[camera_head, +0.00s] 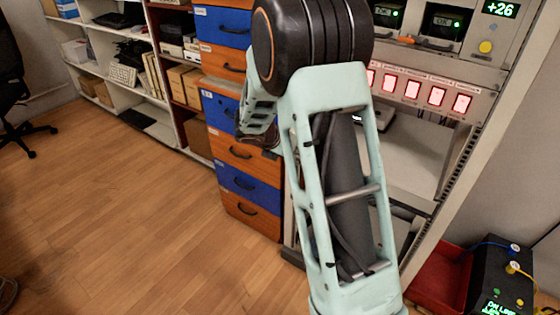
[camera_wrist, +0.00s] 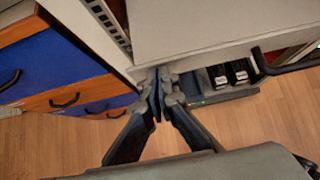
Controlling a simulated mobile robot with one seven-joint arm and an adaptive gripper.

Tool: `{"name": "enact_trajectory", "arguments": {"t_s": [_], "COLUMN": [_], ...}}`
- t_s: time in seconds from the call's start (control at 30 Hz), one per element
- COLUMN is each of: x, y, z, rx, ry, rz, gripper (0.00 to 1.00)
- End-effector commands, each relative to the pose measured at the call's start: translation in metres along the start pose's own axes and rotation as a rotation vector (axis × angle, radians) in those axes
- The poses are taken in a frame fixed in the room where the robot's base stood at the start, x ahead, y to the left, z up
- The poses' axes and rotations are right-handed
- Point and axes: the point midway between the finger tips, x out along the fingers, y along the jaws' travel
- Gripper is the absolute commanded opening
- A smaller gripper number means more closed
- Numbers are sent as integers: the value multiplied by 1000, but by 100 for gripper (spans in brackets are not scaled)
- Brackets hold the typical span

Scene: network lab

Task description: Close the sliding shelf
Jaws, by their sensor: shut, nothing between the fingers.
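A light grey shelf (camera_wrist: 210,30) fills the upper right of the wrist view, with a dark bar handle (camera_wrist: 290,62) along its front at the right. I take it to be the sliding shelf; how far it is pulled out is hard to tell. In the head view a pale shelf surface (camera_head: 415,160) shows inside the rack, partly hidden behind my arm. My gripper (camera_wrist: 156,98) is shut and empty, its fingertips together at the shelf's lower left front corner. I cannot tell whether they touch it. The head view does not show the fingertips clearly.
Blue and orange drawers (camera_head: 245,155) stand left of the rack; they also show in the wrist view (camera_wrist: 60,75). A perforated rack post (camera_wrist: 108,22) is beside the shelf. A red bin (camera_head: 440,280) and a black device (camera_head: 500,275) are at lower right. The wooden floor (camera_head: 130,220) at left is mostly clear.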

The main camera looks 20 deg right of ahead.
Motion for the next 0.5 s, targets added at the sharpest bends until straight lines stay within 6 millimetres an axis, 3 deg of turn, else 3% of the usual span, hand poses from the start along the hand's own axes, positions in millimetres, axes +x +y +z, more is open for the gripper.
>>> {"name": "enact_trajectory", "arguments": {"t_s": [0.2,0.5], "x": [30,52], "y": [0,0], "z": [34,54], "rx": [1,0], "ry": [0,0], "rz": [-2,0], "gripper": [0,0]}}
